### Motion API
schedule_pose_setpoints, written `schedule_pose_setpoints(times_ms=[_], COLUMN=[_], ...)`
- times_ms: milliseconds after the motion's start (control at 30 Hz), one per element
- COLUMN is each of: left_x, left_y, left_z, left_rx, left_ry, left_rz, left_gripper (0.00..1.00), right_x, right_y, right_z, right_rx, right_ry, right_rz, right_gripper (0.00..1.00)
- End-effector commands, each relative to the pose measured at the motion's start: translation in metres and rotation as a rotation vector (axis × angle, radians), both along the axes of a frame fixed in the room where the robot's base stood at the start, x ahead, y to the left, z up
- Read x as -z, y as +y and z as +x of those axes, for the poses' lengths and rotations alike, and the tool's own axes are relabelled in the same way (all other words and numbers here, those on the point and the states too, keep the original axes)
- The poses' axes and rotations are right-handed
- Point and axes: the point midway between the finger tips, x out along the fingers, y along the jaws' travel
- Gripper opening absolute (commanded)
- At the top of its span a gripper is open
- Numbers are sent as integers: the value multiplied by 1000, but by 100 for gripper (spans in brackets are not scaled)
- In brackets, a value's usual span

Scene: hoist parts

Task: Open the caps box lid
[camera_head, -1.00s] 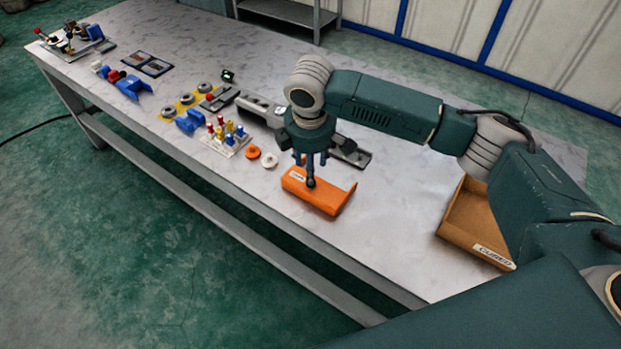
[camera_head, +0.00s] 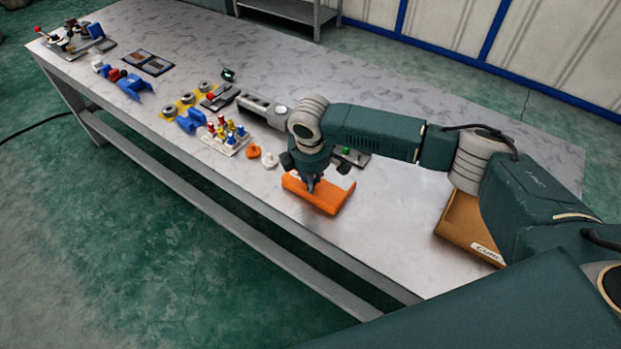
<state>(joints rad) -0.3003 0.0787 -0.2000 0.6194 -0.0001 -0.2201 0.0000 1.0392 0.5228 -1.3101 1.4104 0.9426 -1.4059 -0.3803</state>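The caps box is an orange box (camera_head: 325,201) near the front edge of the table, in the middle of the head view. My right gripper (camera_head: 312,186) is over it, pointing down, with its fingertips at or just above its top; I cannot tell whether they touch. The fingertips look close together, but their gap is too small to judge. The gripper hides the back of the box and most of its white label. I cannot make out a raised lid. My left gripper is not in view.
A brown box with a white label (camera_head: 464,227) stands at the right, partly behind my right arm. A white tray with coloured pegs (camera_head: 228,138), an orange ring (camera_head: 253,151) and a white ring (camera_head: 270,160) lie left of the caps box.

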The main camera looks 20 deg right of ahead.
Motion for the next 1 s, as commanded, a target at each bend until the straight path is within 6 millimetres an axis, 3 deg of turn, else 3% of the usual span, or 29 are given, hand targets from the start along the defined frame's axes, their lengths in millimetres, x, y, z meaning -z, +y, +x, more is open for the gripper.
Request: schedule_pose_setpoints(times_ms=[267,600,933,967,1000], left_x=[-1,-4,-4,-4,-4], left_y=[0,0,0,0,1], left_z=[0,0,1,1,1], left_rx=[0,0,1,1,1], left_ry=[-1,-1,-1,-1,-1], left_rz=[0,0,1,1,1], left_gripper=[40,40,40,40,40], right_x=[-1,-1,-1,-1,-1], right_y=[-1,-43,-46,-46,-45], right_z=[1,35,38,38,38], right_rx=[0,3,-1,-1,-1], right_ry=[0,-1,-2,-2,-2], right_rz=[2,5,5,5,5], right_gripper=[0,0,0,26,34])
